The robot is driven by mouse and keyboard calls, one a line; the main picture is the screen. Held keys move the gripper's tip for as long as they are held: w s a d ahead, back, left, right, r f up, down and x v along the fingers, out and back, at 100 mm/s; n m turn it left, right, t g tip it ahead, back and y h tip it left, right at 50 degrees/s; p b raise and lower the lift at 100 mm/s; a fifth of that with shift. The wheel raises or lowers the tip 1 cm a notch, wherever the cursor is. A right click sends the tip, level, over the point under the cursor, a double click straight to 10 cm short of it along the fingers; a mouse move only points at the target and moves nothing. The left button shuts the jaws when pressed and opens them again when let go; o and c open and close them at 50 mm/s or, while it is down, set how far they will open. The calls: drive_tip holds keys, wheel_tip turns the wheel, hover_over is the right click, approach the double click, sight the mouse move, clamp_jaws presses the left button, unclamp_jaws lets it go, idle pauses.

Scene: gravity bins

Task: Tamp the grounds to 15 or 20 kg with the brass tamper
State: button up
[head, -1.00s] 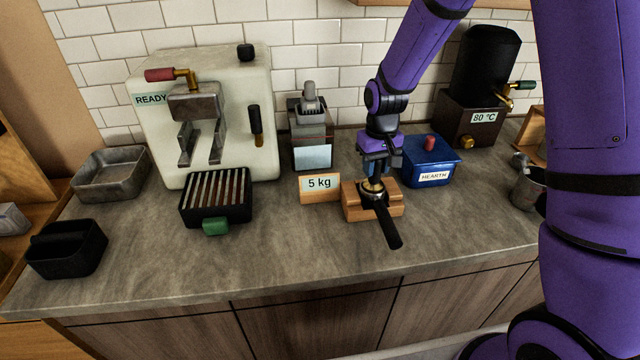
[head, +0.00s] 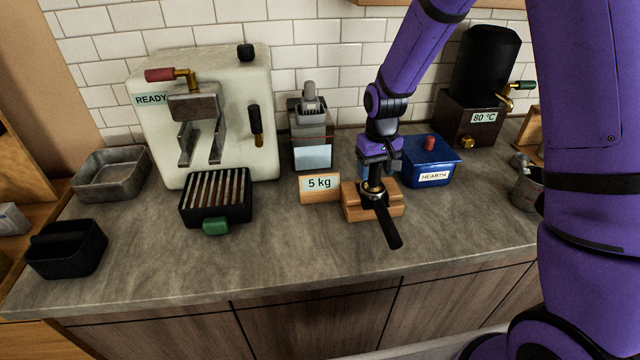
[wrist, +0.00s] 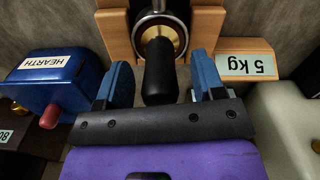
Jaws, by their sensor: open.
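The brass tamper (wrist: 161,32) sits upright in the portafilter basket, its black handle (wrist: 160,82) pointing up toward the wrist camera. My gripper (wrist: 161,82) is open, with one blue finger on each side of that handle and visible gaps between. In the head view my gripper (head: 373,181) is right over the portafilter and hides most of the tamper. The portafilter (head: 387,226) rests in the wooden stand (head: 355,205), its black handle pointing to the counter front. The grounds are hidden. The sign (head: 319,184) beside the stand reads 5 kg.
A blue HEARTH box (head: 429,167) with a red knob stands close right of my gripper. A grinder (head: 311,132) and the cream espresso machine (head: 240,80) stand to the left. A slatted black tray (head: 216,200) lies before the machine.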

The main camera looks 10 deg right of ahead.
wheel_tip(320, 180, up, 11)
drive_tip(key=shift+r, duration=0.2)
drive_tip(key=s+d+r+t, duration=0.2)
drive_tip(key=s+d+r, duration=0.2)
drive_tip(key=s+r, duration=0.85)
drive_tip(key=s+d+r+m+t, duration=0.1)
drive_tip(key=s+r, duration=0.1)
drive_tip(key=s, duration=0.6)
drive_tip(key=s+d+r+t, duration=0.2)
drive_tip(key=s, duration=0.6)
drive_tip(key=shift+s+r+m, duration=0.35)
drive_tip(key=shift+s+m, duration=0.05)
